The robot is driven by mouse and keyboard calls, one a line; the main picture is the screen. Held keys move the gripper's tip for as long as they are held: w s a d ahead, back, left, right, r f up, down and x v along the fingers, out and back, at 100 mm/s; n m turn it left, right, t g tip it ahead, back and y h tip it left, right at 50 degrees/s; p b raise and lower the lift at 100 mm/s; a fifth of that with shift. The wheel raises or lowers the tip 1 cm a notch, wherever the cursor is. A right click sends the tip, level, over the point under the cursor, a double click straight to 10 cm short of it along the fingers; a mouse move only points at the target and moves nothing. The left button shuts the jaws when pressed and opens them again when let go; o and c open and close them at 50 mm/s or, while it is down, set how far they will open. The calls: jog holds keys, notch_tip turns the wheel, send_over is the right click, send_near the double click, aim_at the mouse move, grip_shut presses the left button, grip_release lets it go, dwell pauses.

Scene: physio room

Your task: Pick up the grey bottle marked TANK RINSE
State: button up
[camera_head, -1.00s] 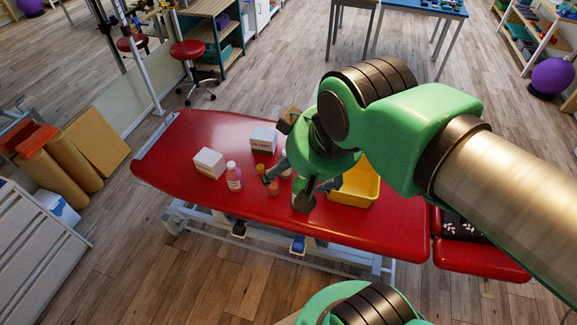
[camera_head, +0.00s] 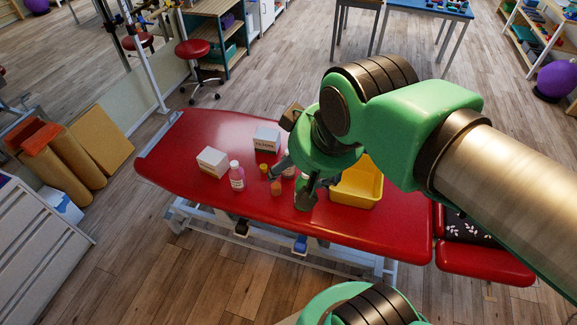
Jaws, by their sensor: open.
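My gripper (camera_head: 292,182) is open over the red treatment table (camera_head: 205,124), its fingers pointing down among small containers. A pale object (camera_head: 289,172) shows partly between the fingers, largely hidden by my gripper. I cannot read any mark on it or tell whether it is the grey TANK RINSE bottle. No bottle in view is clearly grey with a readable TANK RINSE label. A pink bottle with a white cap (camera_head: 237,179) stands upright left of my gripper. A small orange container (camera_head: 277,188) stands just in front of the left finger.
A yellow bin (camera_head: 358,192) stands close to the right of my gripper. Two white boxes (camera_head: 212,161) (camera_head: 266,138) and a small yellow-topped container (camera_head: 264,168) stand to the left. The table's left end and front strip are clear.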

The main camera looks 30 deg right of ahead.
jog(key=w+d+f+b, duration=0.1)
jog(key=w+d+f, duration=0.3)
jog(key=w, duration=0.5)
jog(key=w+d+f+g+b, duration=0.1)
jog(key=w+f, duration=0.4)
jog(key=w, duration=0.4)
jog(key=w+d+f+b, duration=0.1)
jog(key=w+d+f, duration=0.3)
jog(key=w, duration=0.5)
jog(key=w+d+f, duration=0.3)
jog(key=w+f, duration=0.1)
jog(key=f, duration=0.7)
jog(key=w+d+f+b, duration=0.1)
jog(key=w+d+f, duration=0.3)
jog(key=f, duration=0.6)
jog(key=w+d+f+m+g+b, duration=0.1)
jog(key=w+d+f, duration=0.3)
jog(key=f, duration=0.7)
jog(key=shift+w+d+f, duration=0.15)
jog(key=shift+w+f, duration=0.2)
jog(key=shift+w, duration=0.2)
jog(key=b+x, duration=0.1)
jog(key=x, duration=0.7)
jog(key=shift+f, duration=0.3)
jog(key=shift+d, duration=0.1)
